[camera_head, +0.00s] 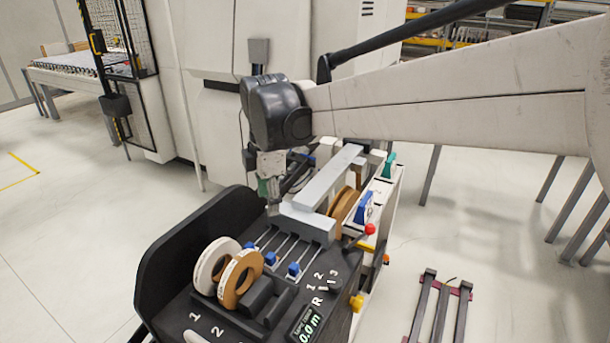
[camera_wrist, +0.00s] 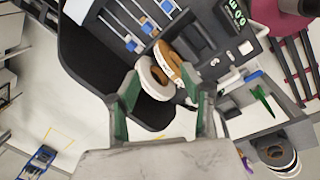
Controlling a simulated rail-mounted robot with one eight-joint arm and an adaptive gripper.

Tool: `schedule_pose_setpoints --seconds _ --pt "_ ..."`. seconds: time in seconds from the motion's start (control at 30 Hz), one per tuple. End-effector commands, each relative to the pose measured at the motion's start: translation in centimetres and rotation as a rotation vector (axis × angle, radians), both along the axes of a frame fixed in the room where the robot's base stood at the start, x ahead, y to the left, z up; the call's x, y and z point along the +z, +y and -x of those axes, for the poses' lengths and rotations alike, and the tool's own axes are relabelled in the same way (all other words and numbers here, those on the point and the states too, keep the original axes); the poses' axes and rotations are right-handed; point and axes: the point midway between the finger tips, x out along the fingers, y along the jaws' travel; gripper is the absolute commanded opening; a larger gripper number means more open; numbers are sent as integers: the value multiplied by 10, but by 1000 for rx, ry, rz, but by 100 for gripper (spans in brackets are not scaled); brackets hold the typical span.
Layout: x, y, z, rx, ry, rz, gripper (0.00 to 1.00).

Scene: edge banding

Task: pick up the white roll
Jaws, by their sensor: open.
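The white roll (camera_head: 204,264) stands on its edge, slightly tilted, on the black machine top in the head view. A brown roll (camera_head: 256,264) stands close against its right side. In the wrist view, the white roll (camera_wrist: 150,82) appears between the green fingers, with the brown roll (camera_wrist: 168,56) just beyond it. My gripper (camera_head: 270,205) is above the back of the machine, behind and to the right of the white roll in the head view. It also shows in the wrist view (camera_wrist: 163,92), with its fingers spread and nothing between them; the roll is farther away.
The black machine (camera_head: 165,245) has a raised curved wall at the left. Blue-tipped sliders (camera_head: 294,269), a grey block (camera_head: 305,222) and a red knob (camera_head: 370,229) are near the rolls. More brown rolls (camera_head: 343,205) stand behind. The floor at left is clear.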

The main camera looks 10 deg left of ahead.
Motion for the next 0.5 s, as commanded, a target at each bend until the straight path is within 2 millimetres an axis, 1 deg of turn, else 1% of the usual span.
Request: schedule_pose_setpoints --seconds 0.03,0.07,0.1,0.2,0.3,0.33,0.4,0.5 --pt "-5 25 2 82 9 16 42" --pt "-9 37 4 131 15 26 42" --pt "-14 53 7 198 21 39 42" --pt "-28 91 16 350 38 68 42" --pt "-40 121 26 478 54 90 42" --pt "-44 127 28 509 58 96 42" --pt "-50 140 34 567 66 107 42" --pt "-56 151 38 617 72 114 42"
